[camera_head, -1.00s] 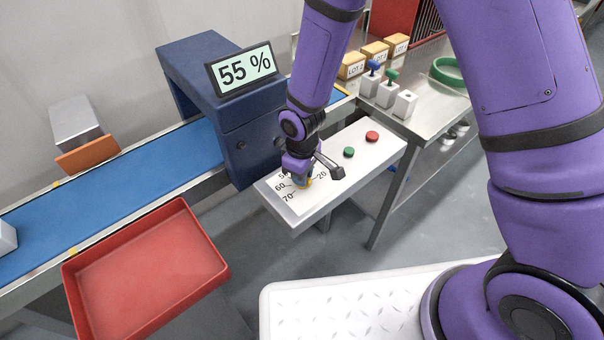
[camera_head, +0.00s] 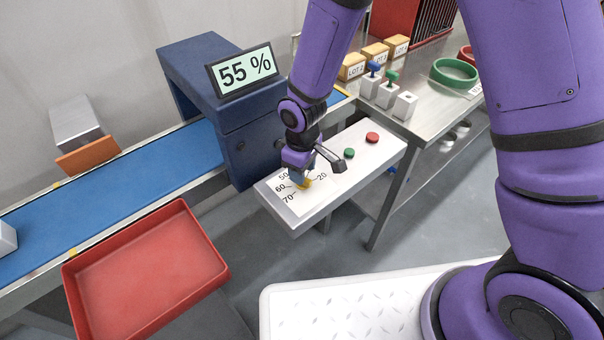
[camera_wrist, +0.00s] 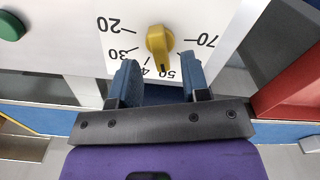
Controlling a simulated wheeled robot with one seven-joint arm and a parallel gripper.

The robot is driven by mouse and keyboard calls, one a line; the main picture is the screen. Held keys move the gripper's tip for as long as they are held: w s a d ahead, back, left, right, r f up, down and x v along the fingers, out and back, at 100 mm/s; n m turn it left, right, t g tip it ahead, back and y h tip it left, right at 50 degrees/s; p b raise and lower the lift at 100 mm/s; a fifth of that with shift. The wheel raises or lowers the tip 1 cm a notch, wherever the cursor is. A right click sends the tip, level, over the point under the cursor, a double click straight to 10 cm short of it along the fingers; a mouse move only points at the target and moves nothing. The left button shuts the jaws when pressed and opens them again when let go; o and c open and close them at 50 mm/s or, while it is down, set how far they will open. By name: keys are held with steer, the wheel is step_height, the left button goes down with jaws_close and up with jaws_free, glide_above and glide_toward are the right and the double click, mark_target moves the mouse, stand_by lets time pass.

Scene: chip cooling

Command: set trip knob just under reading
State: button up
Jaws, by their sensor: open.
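The yellow trip knob (camera_wrist: 160,42) sits on a white dial plate with printed numbers, on the panel (camera_head: 362,152). In the head view the knob (camera_head: 305,184) shows just under my gripper (camera_head: 300,174). My gripper (camera_wrist: 160,75) is open, its two blue fingers apart and clear of the knob, one on each side just short of it. The display (camera_head: 245,70) reads 55 %.
A green button (camera_head: 349,153) and a red button (camera_head: 372,137) stand on the same panel, right of the dial. The blue housing (camera_head: 205,75) is close at left over the blue conveyor (camera_head: 130,178). A red tray (camera_head: 145,262) lies below it.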

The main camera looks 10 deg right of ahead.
step_height(320, 180, up, 8)
steer(key=shift+r, duration=0.2)
stand_by(0.6)
steer(key=s+d+r+m+t, duration=0.1)
steer(key=d+r+m, duration=0.2)
steer(key=d+r, duration=0.5)
steer(key=s+d+r+m+t, duration=0.2)
steer(key=d+r, duration=0.4)
steer(key=r, duration=0.5)
steer(key=s+d+r+m+t, duration=0.1)
steer(key=s+d+r+m, duration=0.2)
steer(key=s+d+r, duration=0.2)
steer(key=s+d+r+m+t, duration=0.1)
steer(key=s+d+r, duration=0.3)
steer(key=s, duration=0.6)
steer(key=shift+d+r+m, duration=0.35)
steer(key=shift+d+m, duration=0.55)
steer(key=shift+d, duration=0.2)
steer(key=shift+s, duration=0.1)
